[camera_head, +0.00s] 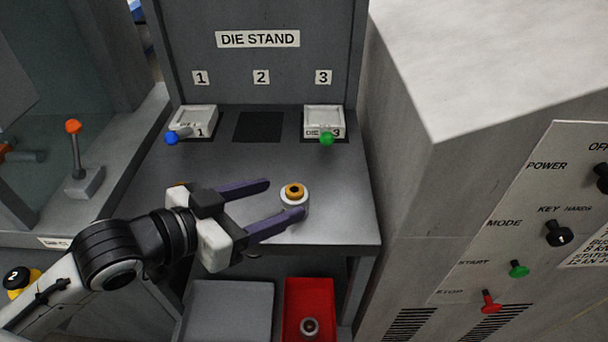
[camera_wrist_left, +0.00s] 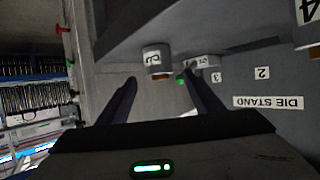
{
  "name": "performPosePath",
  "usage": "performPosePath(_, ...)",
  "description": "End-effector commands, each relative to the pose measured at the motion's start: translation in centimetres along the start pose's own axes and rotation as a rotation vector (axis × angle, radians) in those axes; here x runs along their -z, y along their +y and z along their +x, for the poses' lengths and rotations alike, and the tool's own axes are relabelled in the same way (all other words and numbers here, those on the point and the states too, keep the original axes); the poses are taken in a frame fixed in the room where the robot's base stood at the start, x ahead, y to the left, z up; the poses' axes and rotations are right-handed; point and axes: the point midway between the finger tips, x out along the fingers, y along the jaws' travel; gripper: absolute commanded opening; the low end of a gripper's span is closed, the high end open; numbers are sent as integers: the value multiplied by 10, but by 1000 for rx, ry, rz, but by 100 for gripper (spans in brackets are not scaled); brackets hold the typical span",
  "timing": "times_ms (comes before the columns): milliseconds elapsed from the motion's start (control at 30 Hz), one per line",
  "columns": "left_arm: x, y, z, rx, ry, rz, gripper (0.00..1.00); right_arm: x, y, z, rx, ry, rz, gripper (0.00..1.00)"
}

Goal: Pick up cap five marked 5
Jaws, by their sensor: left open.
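The fingers also show in the left wrist view (camera_wrist_left: 159,76). My right gripper is not in view.
Another piece marked 4 (camera_wrist_left: 307,32) is cut off at the wrist view's right edge. A red bin (camera_head: 307,289) lies below. A control cabinet (camera_head: 420,190) stands right.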

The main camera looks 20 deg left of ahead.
Motion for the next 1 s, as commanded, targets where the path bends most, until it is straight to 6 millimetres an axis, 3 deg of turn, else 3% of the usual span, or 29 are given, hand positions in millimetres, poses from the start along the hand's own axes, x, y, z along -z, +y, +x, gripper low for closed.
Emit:
performPosePath(200, -3, 0, 25, -1, 4, -1, 60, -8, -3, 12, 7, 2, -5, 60)
performPosePath(533, -1, -1, 56, 0, 0, -2, 60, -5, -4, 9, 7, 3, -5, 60)
performPosePath(800, -2, -2, 94, 0, 1, -3, 60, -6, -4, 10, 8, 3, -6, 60)
performPosePath(1000, -2, -1, 101, 0, 0, 0, 60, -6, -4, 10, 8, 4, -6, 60)
